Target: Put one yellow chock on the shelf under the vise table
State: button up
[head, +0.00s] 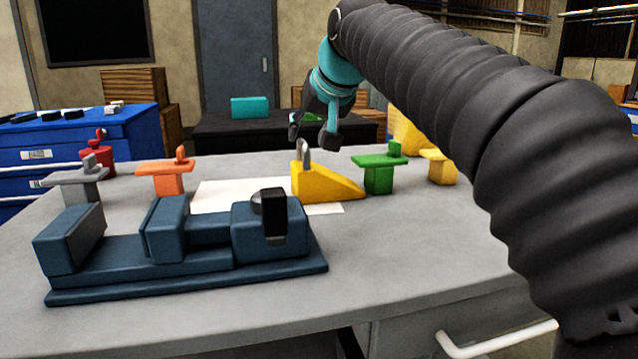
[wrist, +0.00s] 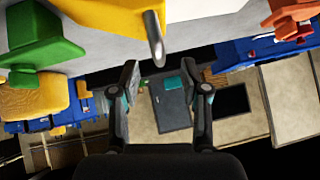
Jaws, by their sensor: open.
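A yellow wedge-shaped chock (head: 330,186) with a grey loop handle stands on a white sheet on the grey vise table (head: 400,265) in the head view. In the wrist view, which is upside down, the chock (wrist: 105,12) is at the top with its handle pointing down. My gripper (head: 312,131) is open and empty, just above the handle in the head picture; its spread fingers also show in the wrist view (wrist: 167,84), apart from the handle. Another yellow shape (head: 407,137), partly behind my arm, may be a second chock. The shelf under the table is not clearly visible.
A dark blue vise (head: 180,250) fills the table's front left. Grey (head: 82,180), orange (head: 165,175), green (head: 378,175) and yellow (head: 440,167) T-shaped pieces stand around the white sheet (head: 235,195). A white drawer handle (head: 490,343) sticks out at front right.

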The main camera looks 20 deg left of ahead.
aim_at(304, 141)
jog(key=x, duration=0.5)
jog(key=shift+w+b, duration=0.15)
jog(key=shift+b, duration=0.2)
grip_shut()
jog(key=shift+r, duration=0.15)
